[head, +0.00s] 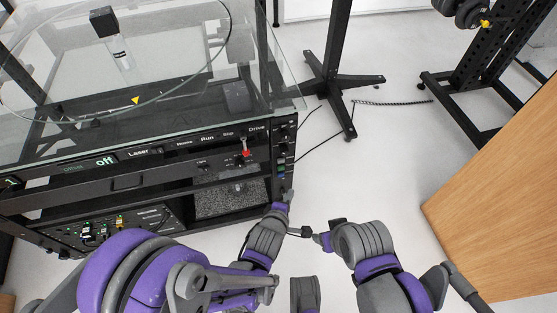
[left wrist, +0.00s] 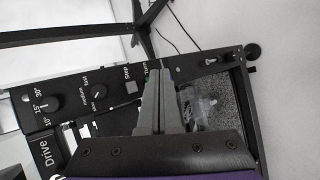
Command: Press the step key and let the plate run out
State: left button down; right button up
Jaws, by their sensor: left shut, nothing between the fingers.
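The glass turntable plate (head: 232,30) lies at the upper left of the head view, with a black-capped clear object (head: 118,48) on it. A yellow pointer (head: 136,100) is near its front edge. In the left wrist view, the grey step key (left wrist: 131,87) is on the black Drive panel (left wrist: 72,108). My left gripper (head: 287,194) is shut and empty at the right end of the cabinet front. In the wrist view its fingertips are just right of the step key; contact cannot be told. My right gripper (head: 306,232) is right of it, its jaws unclear.
Knobs for angle (left wrist: 45,104) and speed (left wrist: 99,92) sit left of the key. A red-based lever (head: 245,153) is on the cabinet front. A black stand (head: 345,83) is behind, a wooden surface (head: 500,200) at right.

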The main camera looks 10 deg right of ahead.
aim_at(281, 161)
pick_arm(q)
jog(key=w+b, duration=0.2)
jog(key=w, duration=0.6)
jog(key=shift+w+a, duration=0.15)
jog(key=shift+w, duration=0.25)
dwell(2.0)
jog(key=shift+w, duration=0.4)
